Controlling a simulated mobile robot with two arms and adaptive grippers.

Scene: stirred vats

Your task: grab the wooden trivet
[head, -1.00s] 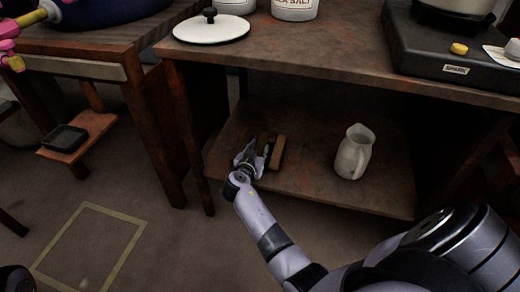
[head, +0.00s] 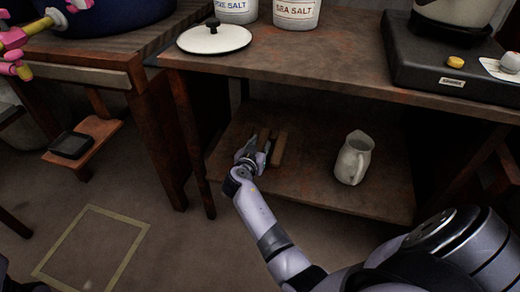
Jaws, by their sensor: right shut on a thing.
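The wooden trivet (head: 279,150) is brown with wooden bars and sits on the low shelf under the table, left of the white jug. My right gripper (head: 257,149) reaches onto the shelf from the front and is shut on the trivet's left side. The gripper hides part of the trivet. I cannot tell whether the trivet is lifted off the shelf.
A white jug (head: 353,158) stands on the shelf (head: 315,194) to the right. The tabletop above holds a white lid (head: 214,39), salt crocks (head: 297,12) and a black hot plate (head: 452,75). A table leg (head: 193,140) stands left of my gripper.

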